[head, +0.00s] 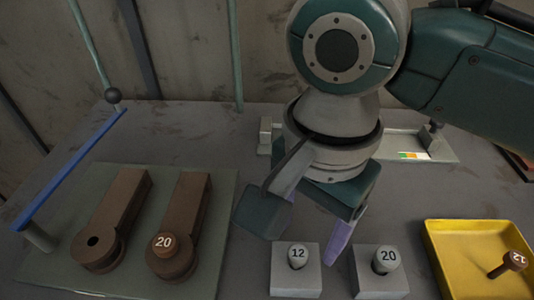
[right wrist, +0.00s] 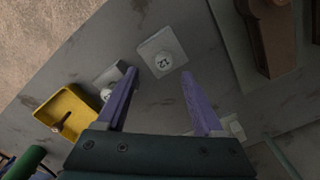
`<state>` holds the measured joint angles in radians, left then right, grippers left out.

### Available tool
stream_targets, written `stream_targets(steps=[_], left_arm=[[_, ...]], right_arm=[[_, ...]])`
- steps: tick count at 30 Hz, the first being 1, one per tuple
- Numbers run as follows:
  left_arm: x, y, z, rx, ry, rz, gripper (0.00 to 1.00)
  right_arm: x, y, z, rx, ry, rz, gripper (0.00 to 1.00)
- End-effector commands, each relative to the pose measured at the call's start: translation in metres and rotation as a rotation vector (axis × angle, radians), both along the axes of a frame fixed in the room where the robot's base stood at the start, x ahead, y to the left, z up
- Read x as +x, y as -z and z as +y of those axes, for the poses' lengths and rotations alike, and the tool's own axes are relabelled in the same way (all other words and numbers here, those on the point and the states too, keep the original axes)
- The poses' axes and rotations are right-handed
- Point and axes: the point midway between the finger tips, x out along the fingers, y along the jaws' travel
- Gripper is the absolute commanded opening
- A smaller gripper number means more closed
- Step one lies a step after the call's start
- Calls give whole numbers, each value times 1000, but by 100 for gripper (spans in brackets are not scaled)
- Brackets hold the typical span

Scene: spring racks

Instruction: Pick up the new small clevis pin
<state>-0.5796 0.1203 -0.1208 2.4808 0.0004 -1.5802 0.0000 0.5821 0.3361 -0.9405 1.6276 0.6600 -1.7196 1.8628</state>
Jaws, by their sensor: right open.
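The small clevis pin marked 12 (head: 298,256), with a clean pale head, stands upright in a grey block (head: 297,279) on the bench. In the right wrist view the pin (right wrist: 163,62) shows just beyond and between the fingertips, apart from both. The right wrist view shows both fingers of the gripper (right wrist: 158,73) spread. My left gripper is in neither view.
A pale pin marked 20 (head: 387,260) stands in the neighbouring grey block (head: 380,284). A yellow tray (head: 446,256) at right holds a brown pin marked 12 (head: 514,260). Two brown arms, one with a brown pin marked 20 (head: 164,244), lie on a plate (head: 222,228) beside a blue bar (head: 68,168).

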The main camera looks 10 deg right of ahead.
Motion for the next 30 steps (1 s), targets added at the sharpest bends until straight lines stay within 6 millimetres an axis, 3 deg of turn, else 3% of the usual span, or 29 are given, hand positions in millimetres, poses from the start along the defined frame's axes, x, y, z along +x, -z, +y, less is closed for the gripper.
stream_targets(steps=[11, 20, 30], left_arm=[[0, 12, 0, 0, 0, 1, 100], [0, 12, 0, 0, 0, 1, 100], [0, 13, 0, 1, -1, 1, 100]], right_arm=[[3, 51, 3, 0, -2, -1, 69], [3, 55, 3, 1, -3, -3, 69], [3, 55, 3, 1, -3, -2, 32]])
